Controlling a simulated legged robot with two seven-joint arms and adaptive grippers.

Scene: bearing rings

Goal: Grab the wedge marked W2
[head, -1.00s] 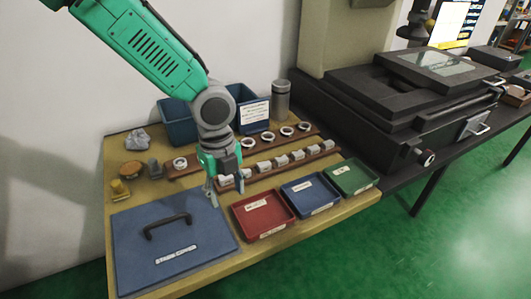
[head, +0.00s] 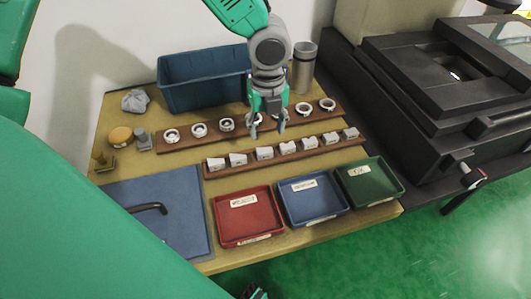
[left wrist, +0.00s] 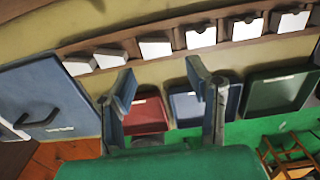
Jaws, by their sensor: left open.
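Several grey wedges with pale faces stand in a row on a wooden strip (head: 224,171); one is the middle wedge (head: 287,148). They also show in the left wrist view, where one wedge (left wrist: 155,48) lies beyond the fingertips. No marking is legible, so I cannot tell which is W2. My left gripper (head: 268,131) is open and empty, pointing down behind the middle of the wedge row and partly covering the ring strip. Its two fingers (left wrist: 165,76) are spread wide in the left wrist view, with no wedge between them. My right gripper is not identifiable.
Behind the wedges, bearing rings (head: 199,130) sit on another strip. Red (head: 249,218), blue (head: 313,198) and green (head: 369,182) trays stand in front. A blue bin (head: 200,82) and grey cylinder (head: 304,68) stand behind. A blue panel with a handle (head: 180,190) lies left.

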